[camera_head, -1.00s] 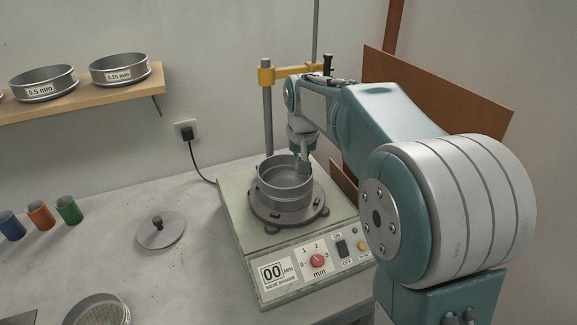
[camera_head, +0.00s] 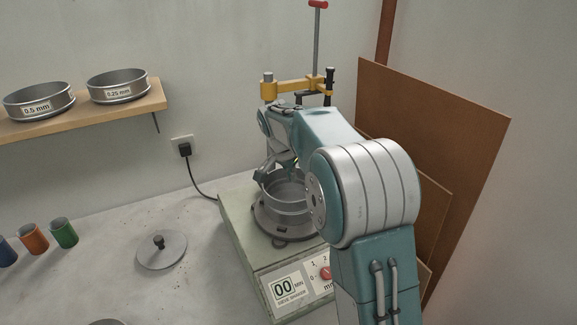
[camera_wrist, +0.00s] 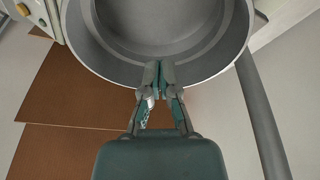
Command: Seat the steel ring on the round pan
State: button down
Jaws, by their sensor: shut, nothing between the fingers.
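The steel ring (camera_head: 287,186) is a shiny round band standing on the shaker's dark round base. The lower round section under it (camera_head: 283,214) looks like the pan, but my arm hides their right side, and I cannot tell how snugly they meet. In the wrist view the ring's wall (camera_wrist: 88,42) surrounds a stepped inner floor (camera_wrist: 160,22). My gripper (camera_head: 264,176) is at the ring's left rear rim in the head view. In the wrist view its fingertips (camera_wrist: 159,72) are together and empty, overlapping the near rim; contact is unclear.
The shaker (camera_head: 245,245) has a post with a yellow clamp bar (camera_head: 297,89) behind the ring. A round lid with a knob (camera_head: 162,250) lies on the bench to the left. Brown boards (camera_head: 425,125) stand at the right. Coloured cups (camera_head: 64,232) and shelf sieves are farther left.

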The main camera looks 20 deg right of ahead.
jog(key=x, duration=0.3)
jog(key=shift+f, duration=0.3)
jog(key=shift+w+d+f, duration=0.1)
jog(key=shift+w+d, duration=0.75)
jog(key=shift+d, duration=0.1)
jog(key=shift+w+d, duration=0.45)
jog(key=shift+d, duration=0.25)
